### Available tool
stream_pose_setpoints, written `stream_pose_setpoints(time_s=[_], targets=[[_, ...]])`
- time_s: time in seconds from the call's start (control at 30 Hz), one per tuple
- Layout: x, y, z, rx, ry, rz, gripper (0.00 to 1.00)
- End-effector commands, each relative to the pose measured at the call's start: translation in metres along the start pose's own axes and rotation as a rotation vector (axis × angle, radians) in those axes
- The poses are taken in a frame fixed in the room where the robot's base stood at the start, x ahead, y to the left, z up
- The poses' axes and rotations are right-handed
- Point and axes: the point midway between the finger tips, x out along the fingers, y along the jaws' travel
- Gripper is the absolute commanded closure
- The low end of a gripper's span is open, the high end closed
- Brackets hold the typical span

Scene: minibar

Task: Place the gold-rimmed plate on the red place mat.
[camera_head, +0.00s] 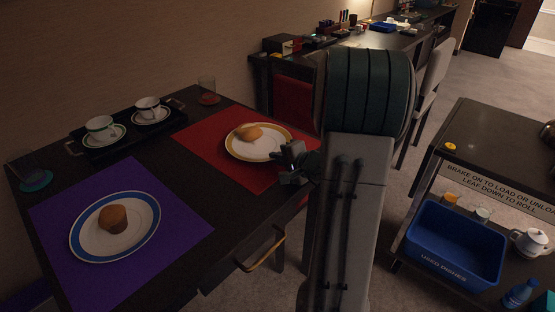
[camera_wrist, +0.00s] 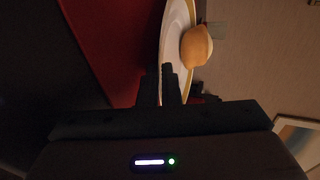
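The gold-rimmed plate (camera_head: 262,152), white with a yellow-gold band, is over the red place mat (camera_head: 205,139) in the head view, with a bread roll (camera_head: 249,132) on it. The plate also shows nearly edge-on in the wrist view (camera_wrist: 175,40), with the roll (camera_wrist: 196,46) and the red mat (camera_wrist: 115,45). My gripper (camera_head: 284,153) is at the plate's right rim; its fingers (camera_wrist: 161,84) are close together around that rim. I cannot tell whether the plate rests fully on the mat or is slightly above it.
A purple mat (camera_head: 180,225) holds a blue-rimmed plate (camera_head: 85,244) with a muffin. A black tray (camera_head: 128,134) with two cups and a glass (camera_head: 207,87) stand behind. A red chair (camera_head: 293,100) is beyond the table. A cart with a blue bin (camera_head: 455,244) stands right.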

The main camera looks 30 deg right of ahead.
Motion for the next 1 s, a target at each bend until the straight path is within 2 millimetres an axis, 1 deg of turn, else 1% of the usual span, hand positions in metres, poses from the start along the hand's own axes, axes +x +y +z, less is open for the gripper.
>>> stream_pose_setpoints(time_s=[0.03, 0.43, 0.9, 0.97, 1.0], targets=[[0.001, 0.005, 0.001, 0.004, -0.001, 0.005, 1.0], [0.004, 0.016, 0.002, 0.011, -0.002, 0.016, 1.0], [0.005, 0.02, 0.002, 0.008, -0.004, 0.018, 1.0], [0.005, 0.02, 0.002, 0.007, -0.005, 0.018, 0.85], [0.005, 0.02, 0.002, 0.007, -0.005, 0.018, 0.74]])
